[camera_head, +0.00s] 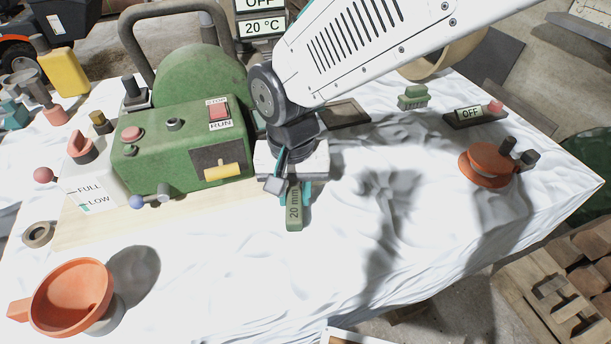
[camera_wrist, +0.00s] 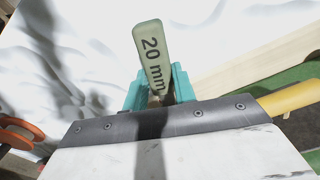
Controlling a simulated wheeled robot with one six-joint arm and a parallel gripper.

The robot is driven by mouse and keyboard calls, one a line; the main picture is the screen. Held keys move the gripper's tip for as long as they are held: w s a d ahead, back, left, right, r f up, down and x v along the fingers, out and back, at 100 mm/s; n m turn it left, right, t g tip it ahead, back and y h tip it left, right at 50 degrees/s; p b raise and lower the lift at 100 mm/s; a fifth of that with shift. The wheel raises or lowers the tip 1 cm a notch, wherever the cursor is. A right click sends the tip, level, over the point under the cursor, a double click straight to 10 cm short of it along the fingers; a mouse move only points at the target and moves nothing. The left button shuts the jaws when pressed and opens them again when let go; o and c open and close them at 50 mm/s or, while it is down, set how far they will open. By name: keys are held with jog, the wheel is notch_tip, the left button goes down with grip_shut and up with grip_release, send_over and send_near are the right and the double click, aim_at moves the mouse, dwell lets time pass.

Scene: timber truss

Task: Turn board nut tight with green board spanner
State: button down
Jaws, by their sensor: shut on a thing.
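The green spanner, marked "20 mm" (camera_head: 295,212), is held in my gripper (camera_head: 289,187), with its labelled end pointing toward the front of the table. In the wrist view the spanner (camera_wrist: 151,52) stands between the two teal fingers of my gripper (camera_wrist: 157,90), which are shut on it. Its other end is hidden by the gripper. The pale wooden board (camera_head: 88,229) lies under the green machine, just left of my gripper. I cannot make out the board nut in either view.
The green machine (camera_head: 155,163) with its yellow handle (camera_head: 222,172) stands close left of my gripper. An orange funnel (camera_head: 66,292) is at front left. An orange reel (camera_head: 485,164) and an OFF switch (camera_head: 470,115) are at right. The white cloth (camera_head: 350,245) in front is clear.

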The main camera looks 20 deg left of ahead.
jog(key=shift+s+a+m, duration=0.1)
jog(key=shift+a+m, duration=0.45)
jog(key=shift+m, duration=0.05)
jog(key=shift+a, duration=0.1)
jog(key=shift+a+m, duration=0.9)
jog(key=shift+m, duration=0.3)
jog(key=shift+d, duration=0.2)
jog(key=shift+s, duration=0.15)
jog(key=shift+s, duration=2.45)
